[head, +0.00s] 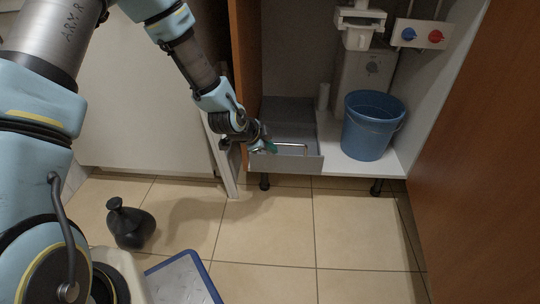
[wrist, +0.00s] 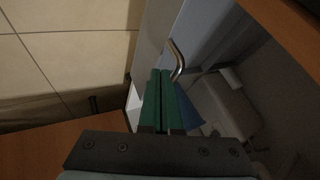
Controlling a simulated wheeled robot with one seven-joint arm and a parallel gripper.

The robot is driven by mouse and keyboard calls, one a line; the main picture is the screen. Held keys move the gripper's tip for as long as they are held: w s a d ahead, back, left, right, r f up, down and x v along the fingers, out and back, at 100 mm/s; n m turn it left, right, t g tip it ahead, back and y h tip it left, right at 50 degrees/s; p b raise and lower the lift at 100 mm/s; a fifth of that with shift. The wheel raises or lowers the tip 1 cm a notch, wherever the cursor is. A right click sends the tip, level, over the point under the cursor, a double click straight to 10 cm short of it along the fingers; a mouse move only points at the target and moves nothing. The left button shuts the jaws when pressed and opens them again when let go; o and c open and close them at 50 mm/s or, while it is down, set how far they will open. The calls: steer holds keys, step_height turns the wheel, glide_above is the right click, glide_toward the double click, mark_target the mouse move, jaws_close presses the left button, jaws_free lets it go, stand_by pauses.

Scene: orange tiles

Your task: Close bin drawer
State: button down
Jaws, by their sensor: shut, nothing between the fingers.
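The bin drawer (head: 284,162) is a low grey drawer at the bottom of an open cabinet, with a metal bar handle (head: 293,146) on its front. My gripper (head: 268,147) is at the left part of the drawer front, close to the handle. In the wrist view, my green fingers (wrist: 160,100) are together and empty, and the bent handle end (wrist: 177,60) shows just beyond their tips. Whether they touch the drawer or handle I cannot tell.
A blue bucket (head: 371,125) stands on the cabinet floor right of the drawer. A wooden door (head: 480,150) is open at the right. A black vase (head: 130,224) and a blue-edged board (head: 182,280) are on the tiled floor at the left. The tiles before the cabinet are clear.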

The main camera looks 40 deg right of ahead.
stand_by(0.3)
steer(key=shift+w+d+r+p, duration=0.1)
steer(key=shift+w+d+p, duration=0.25)
steer(key=shift+w+d, duration=0.6)
steer(key=shift+w+d+p, duration=0.3)
steer(key=shift+w+d, duration=0.45)
steer(key=shift+w, duration=0.4)
